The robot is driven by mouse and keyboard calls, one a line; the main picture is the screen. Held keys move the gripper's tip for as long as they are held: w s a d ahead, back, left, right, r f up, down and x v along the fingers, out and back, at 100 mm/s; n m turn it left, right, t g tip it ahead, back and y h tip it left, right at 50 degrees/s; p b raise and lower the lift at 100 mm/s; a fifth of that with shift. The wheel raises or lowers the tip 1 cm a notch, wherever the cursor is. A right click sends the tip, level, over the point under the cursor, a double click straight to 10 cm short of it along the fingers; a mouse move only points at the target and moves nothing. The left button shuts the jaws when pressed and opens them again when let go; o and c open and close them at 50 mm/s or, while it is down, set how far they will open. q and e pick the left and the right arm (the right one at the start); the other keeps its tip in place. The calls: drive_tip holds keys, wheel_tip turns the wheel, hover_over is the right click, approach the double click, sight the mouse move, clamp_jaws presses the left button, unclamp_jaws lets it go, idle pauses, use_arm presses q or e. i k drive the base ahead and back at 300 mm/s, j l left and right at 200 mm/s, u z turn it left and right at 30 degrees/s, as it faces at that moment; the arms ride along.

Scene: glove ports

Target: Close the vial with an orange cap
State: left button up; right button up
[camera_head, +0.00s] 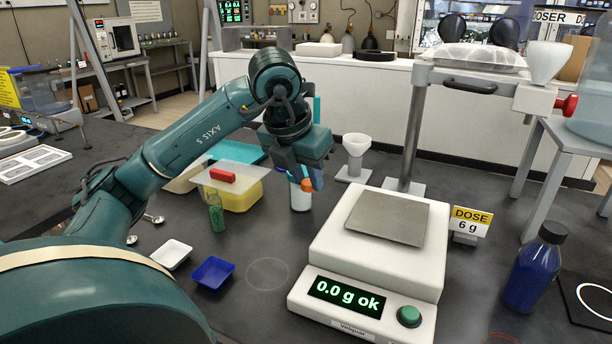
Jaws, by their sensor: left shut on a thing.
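A small clear vial (216,214) with green contents stands upright on the dark bench, left of my left gripper; I see no orange cap on it. My left gripper (308,182) points down and is shut on a small orange thing (307,185), which looks like the orange cap. The fingers hide part of it. A white cylindrical container (300,200) stands just below and behind the fingertips; I cannot tell whether they touch it. My right gripper is out of view.
A white balance (372,288) reading 0.0 g stands to the right. A yellow tub (236,197) with a red block (222,175) on its lid is behind the vial. White (171,254) and blue (212,272) trays lie in front. A blue bottle (536,268) stands far right.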

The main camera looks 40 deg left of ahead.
sight(214, 204)
drive_tip(key=k, duration=1)
